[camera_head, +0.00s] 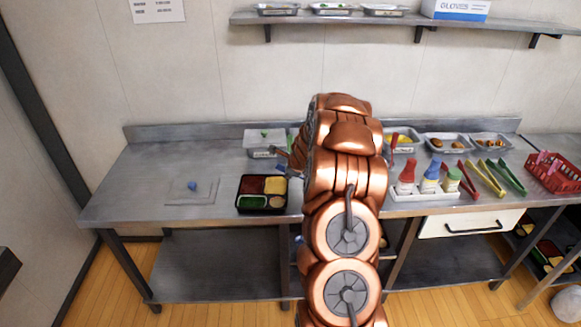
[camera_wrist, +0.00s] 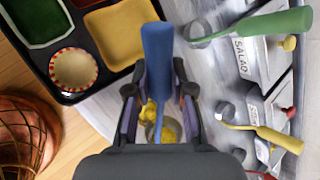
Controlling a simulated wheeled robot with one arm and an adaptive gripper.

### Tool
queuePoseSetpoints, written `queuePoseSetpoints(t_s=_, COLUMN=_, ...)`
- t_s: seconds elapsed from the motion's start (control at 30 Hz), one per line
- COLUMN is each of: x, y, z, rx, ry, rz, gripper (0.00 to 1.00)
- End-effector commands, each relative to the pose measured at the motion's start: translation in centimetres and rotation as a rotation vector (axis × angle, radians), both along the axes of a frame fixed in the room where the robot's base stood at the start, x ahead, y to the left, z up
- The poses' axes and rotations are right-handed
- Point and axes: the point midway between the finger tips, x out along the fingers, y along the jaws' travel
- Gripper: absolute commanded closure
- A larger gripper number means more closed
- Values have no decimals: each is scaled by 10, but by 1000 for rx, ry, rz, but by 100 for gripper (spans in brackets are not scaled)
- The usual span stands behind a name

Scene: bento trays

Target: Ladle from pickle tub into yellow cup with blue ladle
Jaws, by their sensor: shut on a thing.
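My gripper (camera_wrist: 158,105) is shut on the blue ladle (camera_wrist: 157,55), whose handle stands up between the fingers in the wrist view. Yellow pieces (camera_wrist: 168,130) show below the handle, seemingly in the ladle's bowl, partly hidden by my gripper. The yellow cup (camera_wrist: 122,32) is a square compartment liner in the black bento tray, just left of the ladle; in the head view the yellow cup (camera_head: 274,185) is at the tray's back right. My gripper (camera_head: 281,156) is near the tray's far side there, mostly behind my arm. I cannot identify the pickle tub; my arm hides part of the tub row.
The black bento tray (camera_head: 262,210) also holds red, green and round striped cups. A labelled salad tub (camera_wrist: 258,62) has a green ladle (camera_wrist: 265,24) above it. A yellow ladle (camera_wrist: 270,135) lies lower.

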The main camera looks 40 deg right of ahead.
Motion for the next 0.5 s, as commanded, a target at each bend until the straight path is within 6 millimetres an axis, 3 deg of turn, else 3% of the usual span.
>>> queuePoseSetpoints(t_s=0.5, x=5, y=3, z=-7, rx=-66, ry=81, rz=1, gripper=100)
